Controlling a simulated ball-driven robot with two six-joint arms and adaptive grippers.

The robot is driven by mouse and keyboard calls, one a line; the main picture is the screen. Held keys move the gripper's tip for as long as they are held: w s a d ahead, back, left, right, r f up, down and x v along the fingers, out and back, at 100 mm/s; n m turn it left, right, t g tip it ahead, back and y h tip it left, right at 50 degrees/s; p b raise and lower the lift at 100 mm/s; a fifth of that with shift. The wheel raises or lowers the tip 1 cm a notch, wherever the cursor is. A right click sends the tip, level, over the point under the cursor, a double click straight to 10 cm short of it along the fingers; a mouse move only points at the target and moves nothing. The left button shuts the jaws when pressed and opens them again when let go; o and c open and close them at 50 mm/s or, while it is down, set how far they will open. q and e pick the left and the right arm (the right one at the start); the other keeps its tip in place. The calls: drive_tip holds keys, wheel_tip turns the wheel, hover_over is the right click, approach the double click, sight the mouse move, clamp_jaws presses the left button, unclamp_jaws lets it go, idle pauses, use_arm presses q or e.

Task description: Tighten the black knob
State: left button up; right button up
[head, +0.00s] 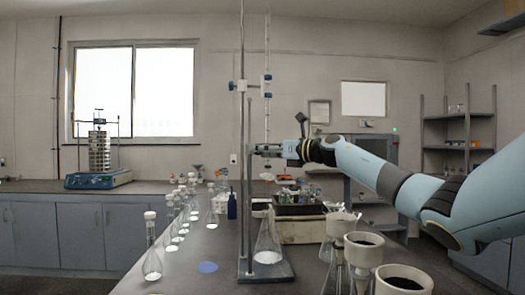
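The sieve shaker (99,158) stands on the back counter at the far left, in front of the window. Its stack of round metal sieves sits on a blue base (98,180) between upright rods. A small dark piece (99,121) shows at the top of the stack; it may be the black knob, but it is too small to be sure. My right gripper (262,150) reaches in from the right, far from the shaker, and appears beside the tall stand's rods. Its fingers are small and partly hidden, so I cannot tell whether they are open. My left gripper is not in view.
A tall metal stand (242,110) with a burette and a conical flask (268,240) rises mid-bench. Several flasks line the bench's left side. Funnels with dark contents (364,240) stand at the front right. A dark tray (300,212) lies behind.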

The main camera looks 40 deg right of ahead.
drive_tip(key=c, duration=0.8)
drive_tip(key=shift+m+p, duration=7.4)
drive_tip(key=shift+m, duration=0.8)
drive_tip(key=shift+f, duration=0.1)
drive_tip(key=o, duration=1.1)
drive_tip(key=shift+d, duration=0.15)
drive_tip(key=shift+o, duration=0.2)
